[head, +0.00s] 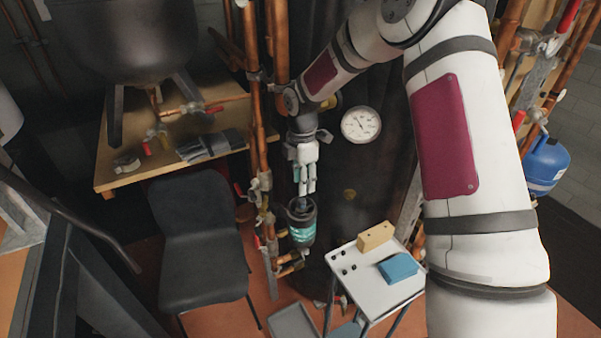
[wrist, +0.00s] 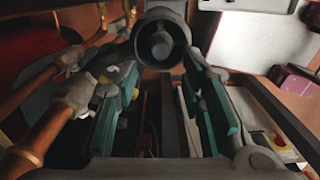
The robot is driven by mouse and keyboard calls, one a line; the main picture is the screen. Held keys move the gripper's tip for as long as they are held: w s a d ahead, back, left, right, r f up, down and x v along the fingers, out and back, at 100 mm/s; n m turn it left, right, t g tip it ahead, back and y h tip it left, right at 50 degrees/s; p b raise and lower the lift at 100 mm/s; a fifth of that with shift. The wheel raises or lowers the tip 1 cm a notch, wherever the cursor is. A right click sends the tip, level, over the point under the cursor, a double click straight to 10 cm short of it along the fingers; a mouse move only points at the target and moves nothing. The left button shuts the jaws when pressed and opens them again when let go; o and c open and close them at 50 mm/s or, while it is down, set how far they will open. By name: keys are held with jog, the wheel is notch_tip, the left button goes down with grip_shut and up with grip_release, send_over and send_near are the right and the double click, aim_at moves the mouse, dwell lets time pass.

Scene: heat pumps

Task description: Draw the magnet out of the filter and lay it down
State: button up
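The filter (head: 301,224) is a dark upright canister with a teal band, standing among the copper pipes in the middle of the head view. In the wrist view its round dark top (wrist: 160,40) shows end-on near the upper edge. The ring-shaped end in its middle may be the magnet's head; I cannot tell it apart from the filter. My gripper (head: 304,190) points down just above the filter. Its two fingers are apart, one on each side of the round top in the wrist view, with gaps visible. Nothing is clearly held.
Copper pipes (head: 262,150) with valves run close left. A pressure gauge (head: 361,125) is behind; a dark chair (head: 203,240) stands left.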

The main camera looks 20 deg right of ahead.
aim_at(302, 200)
jog(key=shift+f+b, duration=0.7)
jog(key=shift+f, duration=2.8)
grip_shut()
